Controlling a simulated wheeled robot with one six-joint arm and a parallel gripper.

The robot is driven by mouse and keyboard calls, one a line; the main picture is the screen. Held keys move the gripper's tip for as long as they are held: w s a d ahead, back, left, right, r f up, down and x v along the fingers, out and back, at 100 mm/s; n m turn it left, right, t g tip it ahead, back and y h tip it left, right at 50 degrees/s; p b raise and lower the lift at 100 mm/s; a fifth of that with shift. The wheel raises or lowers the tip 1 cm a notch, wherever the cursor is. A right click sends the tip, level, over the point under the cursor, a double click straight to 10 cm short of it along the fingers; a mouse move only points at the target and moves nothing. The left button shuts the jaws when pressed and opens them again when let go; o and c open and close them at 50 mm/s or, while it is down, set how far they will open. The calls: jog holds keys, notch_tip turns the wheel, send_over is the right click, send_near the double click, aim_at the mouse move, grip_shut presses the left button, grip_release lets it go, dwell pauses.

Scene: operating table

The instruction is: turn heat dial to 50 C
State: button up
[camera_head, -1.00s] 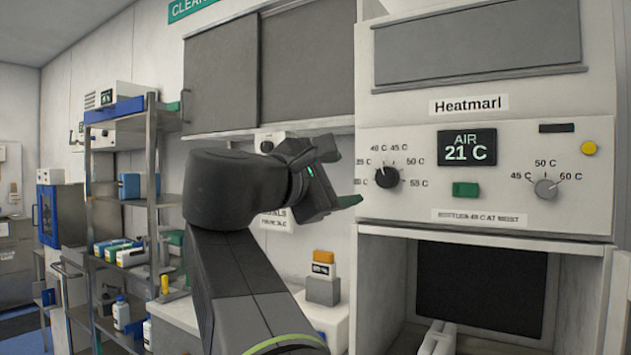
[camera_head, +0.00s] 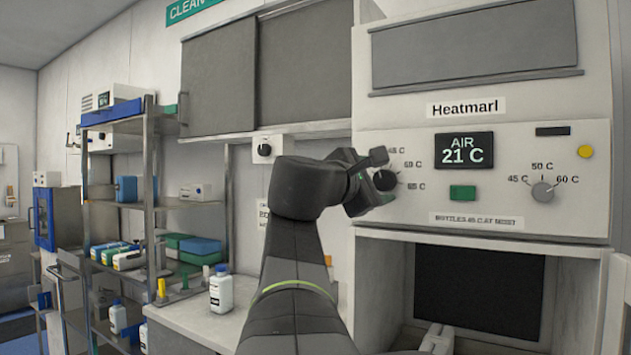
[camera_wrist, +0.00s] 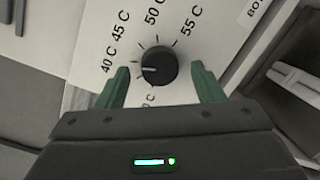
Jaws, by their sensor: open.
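The black heat dial (camera_wrist: 160,60) is on the pale panel, with labels from 40 C to 55 C around it; another label below is partly hidden. Its white pointer line faces left in the wrist view, roughly toward 40 C. The dial also shows in the head view (camera_head: 385,180), partly framed by my gripper, which covers some of its labels. My gripper (camera_wrist: 159,70) is open, with one green finger on each side of the dial. Gaps show between the fingers and the knob in the wrist view. The AIR display (camera_head: 464,149) reads 21 C.
A grey dial (camera_head: 542,191) with 45, 50 and 60 C labels is further right. A green button (camera_head: 462,192) and a yellow button (camera_head: 585,152) are on the same panel. An open chamber lies below. A white bottle (camera_head: 221,289) stands on the counter at left.

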jog(key=shift+w+d, duration=0.25)
jog(key=shift+c, duration=0.4)
jog(key=c, duration=0.9)
